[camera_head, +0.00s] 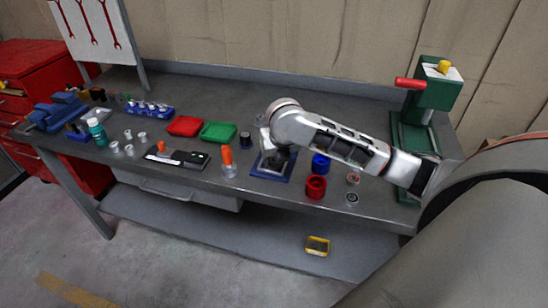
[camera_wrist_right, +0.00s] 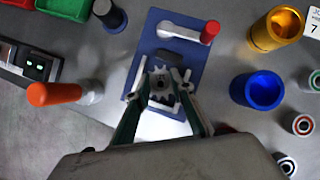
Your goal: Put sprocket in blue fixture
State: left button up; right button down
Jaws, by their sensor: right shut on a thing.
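The blue fixture (camera_head: 273,175) is a flat blue plate near the front edge of the bench. In the right wrist view the fixture (camera_wrist_right: 190,68) carries a silver clamp bar with a red-tipped handle (camera_wrist_right: 209,32). My right gripper (camera_wrist_right: 162,82) is shut on the sprocket (camera_wrist_right: 161,92), a small grey toothed part, directly over the fixture's plate. Whether the sprocket touches the plate I cannot tell. In the head view my right gripper (camera_head: 277,158) hides much of the fixture, and the sprocket cannot be made out. My left gripper is not in view.
An orange-handled tool (camera_head: 227,160) stands left of the fixture. A blue cup (camera_head: 320,163) and a red cup (camera_head: 316,187) stand right of it. Green (camera_head: 218,131) and red (camera_head: 185,125) trays lie behind left. A green press (camera_head: 432,105) stands at the bench's right end.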

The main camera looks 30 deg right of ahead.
jog(key=c, duration=2)
grip_release()
jog(key=v, duration=1.1)
jog(key=s+a+f+m+t+y, duration=0.1)
jog(key=s+a+f+m+y, duration=0.15)
jog(key=a+f+m, duration=0.65)
jog(key=s+a+f+m+y, duration=0.1)
jog(key=a+f+m+y, duration=0.3)
jog(key=a+f+m, duration=0.5)
jog(key=s+d+f+m+t, duration=0.1)
jog(key=s+f+m, duration=0.2)
jog(key=s+f, duration=0.2)
jog(key=s+d+f+m+t+h, duration=0.1)
jog(key=s+d+f+m, duration=0.1)
jog(key=s+f, duration=0.3)
jog(key=s+d+f+m+t+h, duration=0.1)
jog(key=s+d+f+m, duration=0.1)
jog(key=s+f+m, duration=0.3)
jog(key=shift+s+f+t+h, duration=0.1)
jog(key=shift+s+t+h, duration=0.25)
jog(key=shift+s, duration=0.3)
